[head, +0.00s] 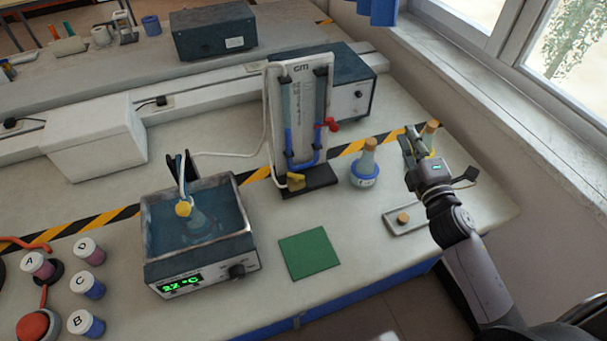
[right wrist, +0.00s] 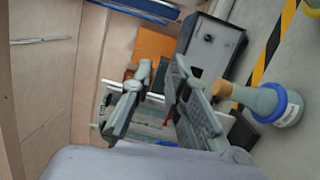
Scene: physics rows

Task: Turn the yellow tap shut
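The yellow tap (head: 295,181) sits low on the front of a white upright board (head: 300,100) with two blue-filled tubes, just above its dark foot. A red tap (head: 328,124) is higher on the board's right side. My right gripper (head: 413,143) is up and to the right of the yellow tap, well apart from it, in front of a corked flask. The right wrist view shows its two fingers (right wrist: 160,95) spread with nothing between them. I cannot make out the yellow tap in that view. My left gripper is not in view.
A corked flask with a blue ring (head: 365,170) stands between the board and my right gripper. A water bath (head: 200,225) is left of the board, a green mat (head: 309,252) in front. A small tray (head: 408,219) lies below my right gripper. Lettered jars (head: 86,285) stand far left.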

